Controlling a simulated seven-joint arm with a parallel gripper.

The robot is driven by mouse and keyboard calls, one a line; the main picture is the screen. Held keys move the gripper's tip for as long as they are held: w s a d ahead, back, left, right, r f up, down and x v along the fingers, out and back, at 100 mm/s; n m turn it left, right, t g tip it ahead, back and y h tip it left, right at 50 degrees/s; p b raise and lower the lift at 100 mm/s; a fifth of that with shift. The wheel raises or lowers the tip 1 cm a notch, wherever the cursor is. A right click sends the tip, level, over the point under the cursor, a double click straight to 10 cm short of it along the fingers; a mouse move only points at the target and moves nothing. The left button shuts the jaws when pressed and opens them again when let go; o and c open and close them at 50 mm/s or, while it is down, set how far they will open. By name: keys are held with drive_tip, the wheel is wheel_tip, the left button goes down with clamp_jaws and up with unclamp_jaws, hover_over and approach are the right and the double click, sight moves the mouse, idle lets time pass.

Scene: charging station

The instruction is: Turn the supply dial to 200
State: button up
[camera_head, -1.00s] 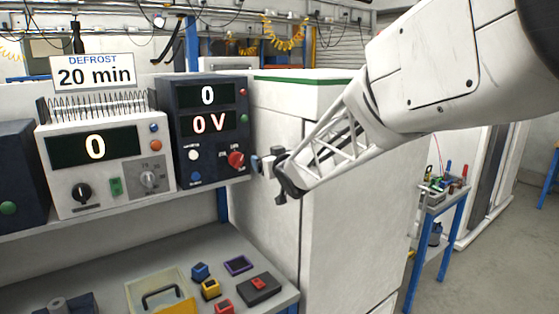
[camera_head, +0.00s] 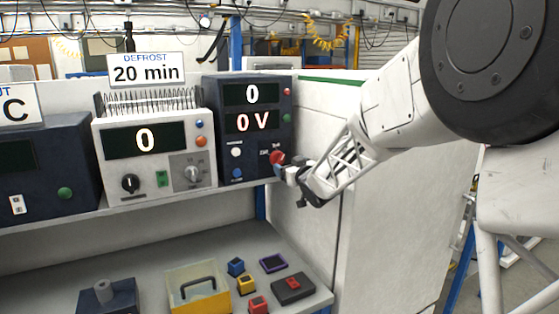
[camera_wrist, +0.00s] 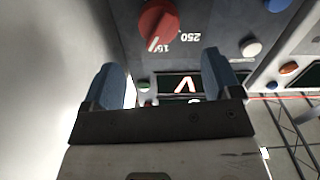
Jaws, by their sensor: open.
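The supply (camera_head: 248,98) is a dark box on the shelf; its displays read 0 and 0 V. Its red dial (camera_head: 277,157) is at the lower right of its front panel. In the wrist view the red dial (camera_wrist: 155,24) shows a white pointer line, beside the printed marks 250 and another that is partly hidden. My gripper (camera_head: 282,170) is close to the dial in the head view, at its lower right. In the wrist view my gripper (camera_wrist: 165,75) has its two blue-grey fingers apart with nothing between them. The dial lies beyond the fingertips, and I see no contact.
A white device (camera_head: 155,155) under a "DEFROST 20 min" sign stands left of the supply. A white cabinet (camera_head: 385,225) stands close at the right. Below, a lower shelf holds a yellow bin (camera_head: 198,290) and several small coloured blocks.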

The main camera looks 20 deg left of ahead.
sight(280, 160)
drive_tip(key=shift+w+a, duration=0.1)
drive_tip(key=shift+x, duration=3.75)
drive_tip(key=shift+c, duration=0.3)
drive_tip(key=shift+f, duration=0.1)
drive_tip(key=c, duration=0.9)
